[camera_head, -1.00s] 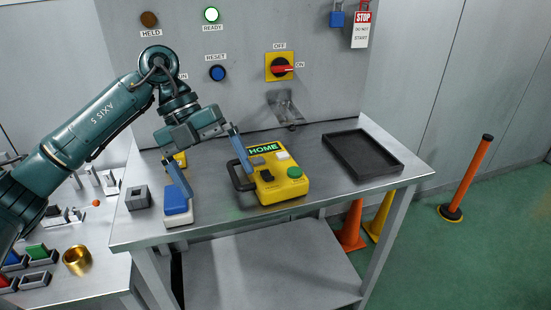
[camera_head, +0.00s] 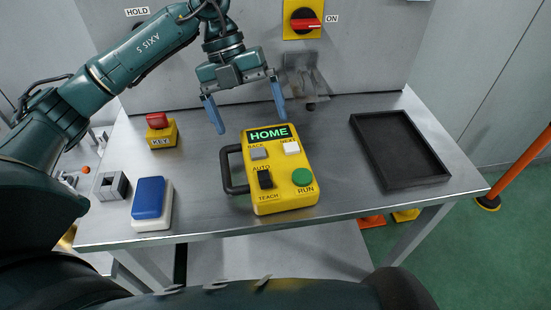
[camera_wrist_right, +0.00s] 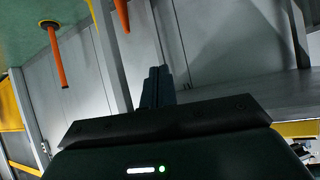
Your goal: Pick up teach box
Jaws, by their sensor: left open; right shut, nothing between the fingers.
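The teach box (camera_head: 278,178) is a yellow pendant lying on the metal table. It has a green HOME display, a grey BACK button, a white NEXT button, a black AUTO/TEACH switch, a green RUN button and a black handle on its left side. My left gripper (camera_head: 249,115) is open with blue fingers, above and behind the box's far end, apart from it and empty. My right gripper shows in the right wrist view (camera_wrist_right: 157,88), its fingers together and empty, away from the box, which is not in that view.
A black tray (camera_head: 357,150) lies on the table's right side. A wall panel with a red switch (camera_head: 305,22) stands behind.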

